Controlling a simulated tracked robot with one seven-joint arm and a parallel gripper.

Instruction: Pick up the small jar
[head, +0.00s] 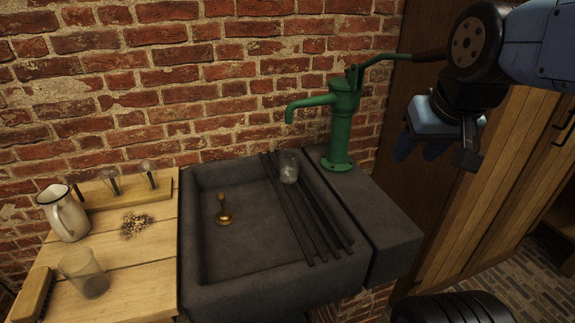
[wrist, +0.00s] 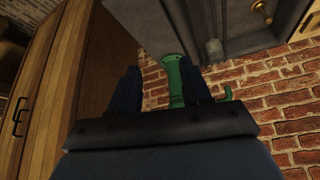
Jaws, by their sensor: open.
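A small clear glass jar (head: 289,166) stands upright on dark bars laid across the stone sink, just left of the green pump's foot. It shows as a small pale shape in the wrist view (wrist: 214,48). A second, larger-looking glass jar (head: 84,272) stands on the wooden counter at the lower left. My gripper (head: 434,150) is open and empty in the air, right of the pump and well apart from both jars. In the wrist view its two dark fingers (wrist: 160,74) flank the pump.
The green hand pump (head: 340,120) stands on the ledge, its handle reaching right near my arm. The sink (head: 250,265) holds a brass piece (head: 224,215). A white jug (head: 65,213), a wooden holder with glass pieces (head: 125,194) and a brush (head: 35,296) crowd the counter.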

